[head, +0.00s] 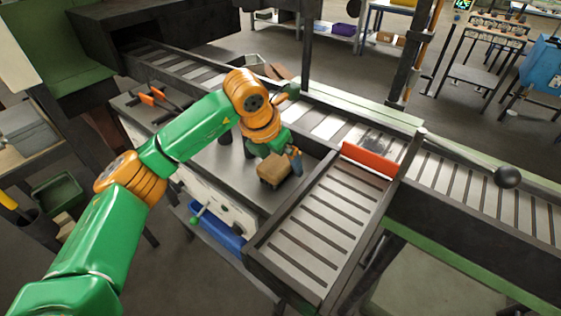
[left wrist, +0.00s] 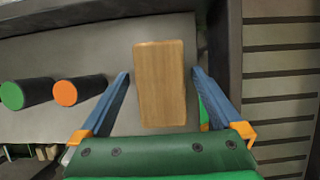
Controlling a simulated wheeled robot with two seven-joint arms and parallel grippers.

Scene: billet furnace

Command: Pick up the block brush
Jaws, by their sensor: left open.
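The block brush (head: 273,169) shows as a tan wooden block on the grey bench top, close to the short roller table. In the left wrist view the block brush (left wrist: 160,85) stands lengthwise between the two blue fingers, with a gap on either side. Its bristles cannot be made out clearly. My left gripper (head: 291,160) is open and points down at the block, holding nothing. Its fingertips lie on either side of the block in the left wrist view; their exact height over the bench cannot be told. My right gripper is not in view.
Two dark cylinders, one with a green end (left wrist: 12,96) and one with an orange end (left wrist: 65,93), are left of the block. The roller table (head: 322,222) with a raised rim borders the bench on the right. A long conveyor (head: 330,125) runs behind.

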